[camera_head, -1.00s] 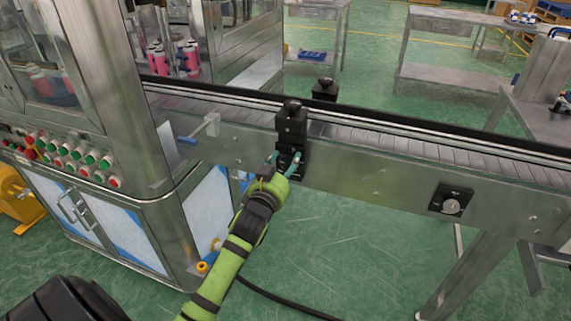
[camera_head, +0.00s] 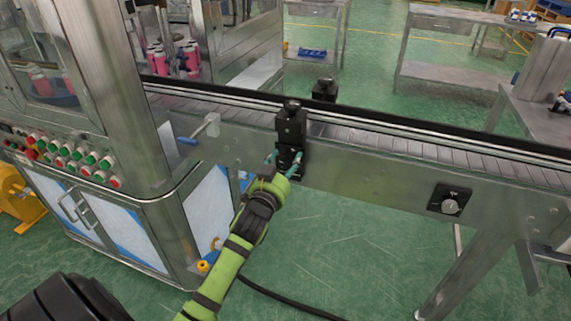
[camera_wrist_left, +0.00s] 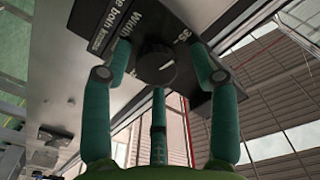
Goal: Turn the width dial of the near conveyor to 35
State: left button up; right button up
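The near conveyor (camera_head: 370,180) runs across the head view. A black block (camera_head: 291,128) is mounted on its near side, and my left gripper (camera_head: 284,162) is at the block's lower part. In the left wrist view, a round black dial (camera_wrist_left: 155,62) sits on a black plate (camera_wrist_left: 98,22) with "Width" lettering and a "35" mark. The green fingers of my left gripper (camera_wrist_left: 160,75) are spread around the dial, with gaps visible beside it. The dial's exact setting is too dark to read. My right gripper is out of view.
Another panel with a silver knob (camera_head: 450,206) is on the conveyor side to the right. A steel cabinet with push buttons (camera_head: 80,158) stands at the left. The green floor in front is mostly clear.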

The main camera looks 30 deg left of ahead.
pick_arm(q)
jog(key=shift+s+f, duration=0.1)
jog(key=shift+s, duration=0.1)
jog(key=v, duration=1.1)
jog(key=shift+s+d, duration=0.2)
jog(key=shift+s, duration=0.15)
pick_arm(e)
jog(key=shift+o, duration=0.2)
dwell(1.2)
